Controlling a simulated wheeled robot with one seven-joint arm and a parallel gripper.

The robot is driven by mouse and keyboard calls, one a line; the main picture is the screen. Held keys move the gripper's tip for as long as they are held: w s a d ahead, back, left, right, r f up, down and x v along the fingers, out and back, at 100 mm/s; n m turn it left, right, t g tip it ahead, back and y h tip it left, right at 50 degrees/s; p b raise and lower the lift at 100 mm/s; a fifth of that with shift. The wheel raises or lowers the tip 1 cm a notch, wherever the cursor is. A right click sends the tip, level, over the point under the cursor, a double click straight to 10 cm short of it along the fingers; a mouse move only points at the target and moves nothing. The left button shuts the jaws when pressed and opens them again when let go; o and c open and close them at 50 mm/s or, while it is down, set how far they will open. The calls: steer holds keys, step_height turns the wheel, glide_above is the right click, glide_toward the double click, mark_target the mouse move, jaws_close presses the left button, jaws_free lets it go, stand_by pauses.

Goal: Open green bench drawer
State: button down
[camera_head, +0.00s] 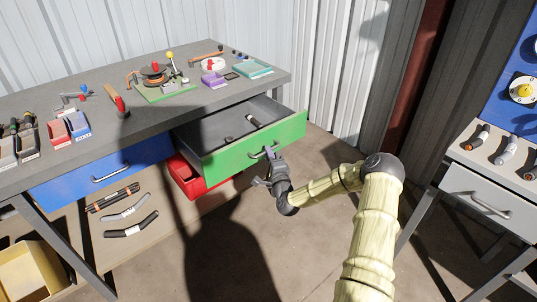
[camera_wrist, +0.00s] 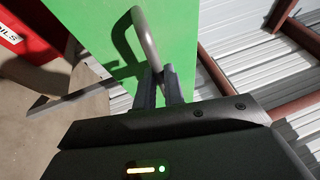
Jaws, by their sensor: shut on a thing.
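The green bench drawer (camera_head: 225,157) is pulled out from under the grey bench, with its inside in view. Two or so dark and pale pieces (camera_head: 252,121) lie in it. My gripper (camera_head: 270,156) is at the drawer's front, shut on its metal handle (camera_head: 257,153). In the wrist view, the fingers (camera_wrist: 161,88) close around the curved grey handle (camera_wrist: 148,40) in front of the green drawer front (camera_wrist: 95,35).
A blue drawer (camera_head: 70,184) is shut to the left. A red bin (camera_head: 183,178) stands below the green drawer. Tools and small trays cover the bench top (camera_head: 150,118). Another bench with a grey drawer (camera_head: 470,190) stands at right. The floor in front is clear.

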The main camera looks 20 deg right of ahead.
steer(key=c, duration=1.5)
jaws_free()
steer(key=shift+f, duration=0.1)
steer(key=s+f, duration=0.3)
steer(key=s, duration=1.4)
